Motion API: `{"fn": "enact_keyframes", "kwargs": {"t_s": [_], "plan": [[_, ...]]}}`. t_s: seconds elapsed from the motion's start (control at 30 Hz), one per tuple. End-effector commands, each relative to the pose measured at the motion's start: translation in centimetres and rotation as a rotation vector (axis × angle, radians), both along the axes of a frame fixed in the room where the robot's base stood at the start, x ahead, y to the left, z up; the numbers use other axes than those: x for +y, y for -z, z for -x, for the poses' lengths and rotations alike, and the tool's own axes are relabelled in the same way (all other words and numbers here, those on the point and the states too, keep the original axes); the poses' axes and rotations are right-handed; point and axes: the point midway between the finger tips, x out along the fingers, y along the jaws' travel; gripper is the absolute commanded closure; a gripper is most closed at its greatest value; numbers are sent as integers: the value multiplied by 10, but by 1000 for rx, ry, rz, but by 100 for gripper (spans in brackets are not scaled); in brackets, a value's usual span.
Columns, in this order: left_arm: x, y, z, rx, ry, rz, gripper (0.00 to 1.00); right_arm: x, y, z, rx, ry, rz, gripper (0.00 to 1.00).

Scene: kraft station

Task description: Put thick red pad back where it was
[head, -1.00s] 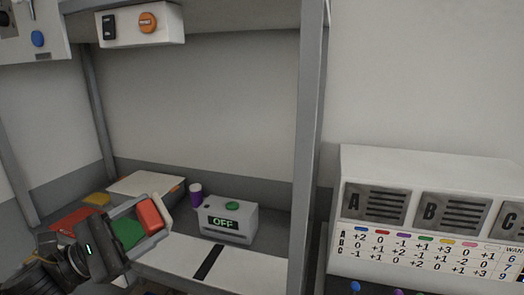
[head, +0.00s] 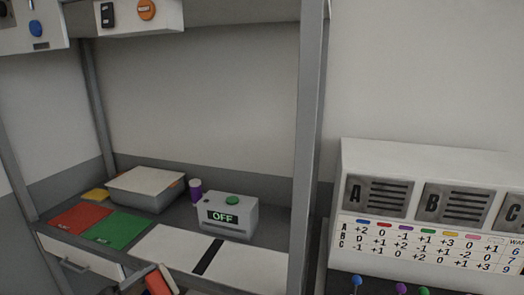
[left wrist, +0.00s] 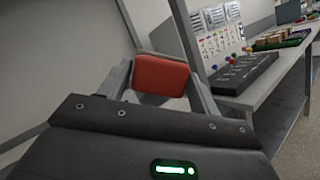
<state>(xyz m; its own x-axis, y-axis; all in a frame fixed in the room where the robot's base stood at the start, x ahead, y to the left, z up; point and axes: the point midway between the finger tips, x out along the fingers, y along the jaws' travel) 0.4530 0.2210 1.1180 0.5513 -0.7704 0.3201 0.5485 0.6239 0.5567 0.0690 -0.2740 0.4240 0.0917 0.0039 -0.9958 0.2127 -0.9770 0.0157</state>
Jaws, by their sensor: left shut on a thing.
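The thick red pad (left wrist: 161,74) sits between the two fingers of my left gripper (left wrist: 158,84), which is shut on it. In the head view the pad (head: 158,284) shows at the bottom edge, tilted, in front of the workbench. My left gripper (head: 153,279) is mostly cut off there. A flat red square (head: 80,217) and a flat green square (head: 118,230) lie side by side on the bench at the left, both bare. My right gripper is not in view.
On the bench stand a grey box with a pale lid (head: 146,184), a yellow piece (head: 97,194), a purple cylinder (head: 195,188) and a box reading OFF (head: 228,216). A grey post (head: 307,150) rises at the right front. A panel lettered A, B, C (head: 430,210) stands beyond it.

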Motion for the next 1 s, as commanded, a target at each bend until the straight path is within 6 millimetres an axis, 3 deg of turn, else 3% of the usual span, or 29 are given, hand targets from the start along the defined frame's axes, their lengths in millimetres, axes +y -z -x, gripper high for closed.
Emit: {"fn": "enact_keyframes", "kwargs": {"t_s": [0.17,0.47,1.0], "plan": [[1,-25,-8,-6,1,-2,55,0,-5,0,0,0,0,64],[2,-87,-22,-8,6,-2,55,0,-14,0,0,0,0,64],[-7,-203,-23,-9,33,-3,55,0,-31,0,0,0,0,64]]}}
